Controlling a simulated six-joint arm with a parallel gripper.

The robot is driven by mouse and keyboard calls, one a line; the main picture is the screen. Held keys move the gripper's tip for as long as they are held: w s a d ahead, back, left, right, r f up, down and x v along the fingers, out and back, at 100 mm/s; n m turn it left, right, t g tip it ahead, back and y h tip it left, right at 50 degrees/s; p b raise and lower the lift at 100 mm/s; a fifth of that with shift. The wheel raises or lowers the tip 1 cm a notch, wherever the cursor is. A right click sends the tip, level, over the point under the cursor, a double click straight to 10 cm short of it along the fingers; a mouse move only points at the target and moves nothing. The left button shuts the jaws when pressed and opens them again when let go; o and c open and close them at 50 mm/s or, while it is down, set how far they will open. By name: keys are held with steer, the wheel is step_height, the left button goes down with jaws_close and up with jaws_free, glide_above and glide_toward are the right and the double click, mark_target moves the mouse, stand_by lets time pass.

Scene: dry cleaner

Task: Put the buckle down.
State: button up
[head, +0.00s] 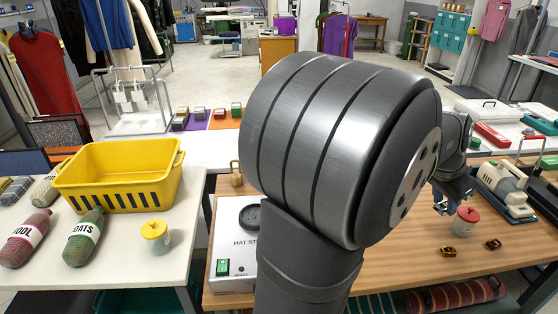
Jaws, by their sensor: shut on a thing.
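My gripper (446,204) is at the right, above the wooden table (390,262), pointing down. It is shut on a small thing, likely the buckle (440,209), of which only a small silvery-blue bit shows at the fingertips. Most of it is hidden by the fingers. A gold buckle-like piece (448,252) and a dark brown one (493,244) lie apart on the table in front of my gripper.
A red-lidded jar (466,220) stands close beside my gripper. A white-and-dark pressing machine (507,190) is to the right. The hat steamer (237,230) is at the left, with a yellow crate (122,165) beyond on a white table. Bare wood lies left of the gold piece.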

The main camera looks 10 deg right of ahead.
steer(key=w+a+n+t+y, duration=0.1)
steer(key=w+a+n, duration=0.3)
steer(key=w+a, duration=0.75)
steer(key=w+a+n+t+y, duration=0.1)
steer(key=w+a+n, duration=0.3)
steer(key=w+a, duration=0.75)
steer(key=w+a+n+t+y, duration=0.1)
steer(key=w+a+n, duration=0.3)
steer(key=w+a, duration=0.75)
steer(key=s+a+n+y, duration=0.1)
steer(key=a+n+y, duration=0.4)
steer(key=a, duration=3.2)
steer(key=s+a+n+g, duration=0.1)
steer(key=s+a+n, duration=0.4)
steer(key=a, duration=0.7)
steer(key=s+a+n, duration=0.2)
steer(key=s+a, duration=0.4)
steer(key=a, duration=0.5)
step_height(320, 180, down, 11)
glide_above(61, 241)
steer(key=d, duration=0.2)
steer(key=f, duration=0.5)
steer(key=s+f, duration=0.1)
steer(key=f, duration=0.1)
steer(key=shift+a+f, duration=0.2)
steer(key=shift+a, duration=0.05)
steer(key=shift+a+f, duration=0.15)
steer(key=shift+f, duration=1.9)
steer(key=shift+f, duration=0.15)
